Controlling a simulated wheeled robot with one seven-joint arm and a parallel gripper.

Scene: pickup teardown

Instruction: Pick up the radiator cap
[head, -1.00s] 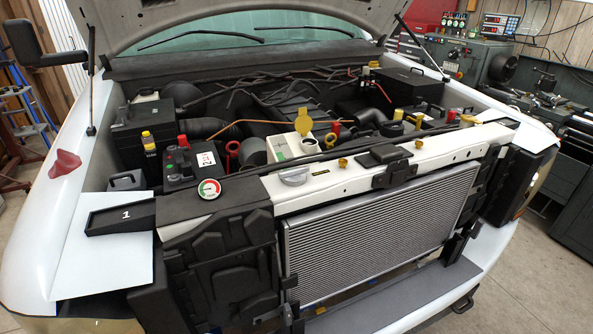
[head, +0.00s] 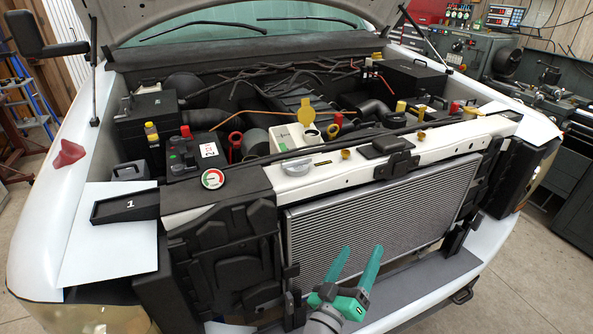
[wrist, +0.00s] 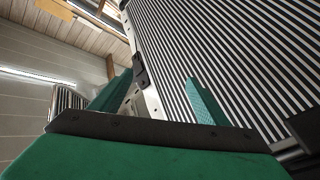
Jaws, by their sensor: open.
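The radiator cap, which looks to be the grey round cap with a raised grip (head: 297,166), sits on the white crossbar (head: 328,172) above the radiator, left of centre in the head view. My green gripper (head: 361,252) is in front of the radiator grille (head: 385,215), below and to the right of the cap. Its two fingers are apart, pointing up, with nothing between them. In the wrist view my gripper (wrist: 160,82) is open too, with the ribbed radiator (wrist: 235,60) behind its right finger. I cannot make out the cap in that view.
A round gauge (head: 213,178) lies left of the cap. A black tray marked 1 (head: 125,207) is on the left fender. A black latch (head: 385,146) sits to the right.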

